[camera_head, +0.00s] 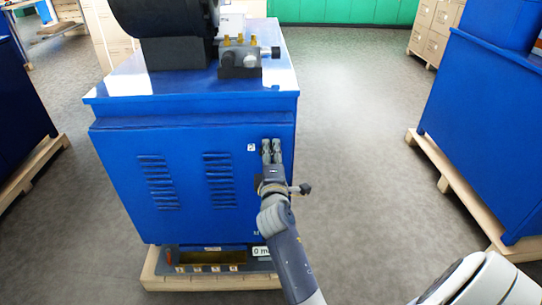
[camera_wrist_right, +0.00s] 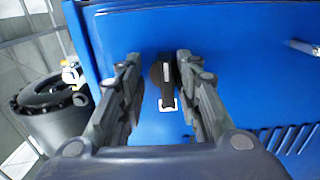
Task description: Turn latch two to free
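The latch (camera_wrist_right: 166,85) is a dark, narrow lever on the blue panel in the right wrist view, with a pale label and a white square mark at its lower end. My right gripper (camera_wrist_right: 158,62) is open, with one finger on each side of the lever. I see no clear contact. In the head view my right gripper (camera_head: 271,148) reaches the upper right of the blue cabinet's front (camera_head: 190,140) and hides the latch there. A small white tag (camera_head: 251,147), its mark too small to read surely, sits just left of the gripper. My left gripper is not in view.
Vent slots (camera_head: 219,180) mark the cabinet front. A grey fitting with brass parts (camera_head: 240,62) and a black drum stand on top. The cabinet rests on a wooden pallet (camera_head: 150,282). Another blue cabinet (camera_head: 490,120) stands at the right, with clear floor (camera_head: 350,130) between.

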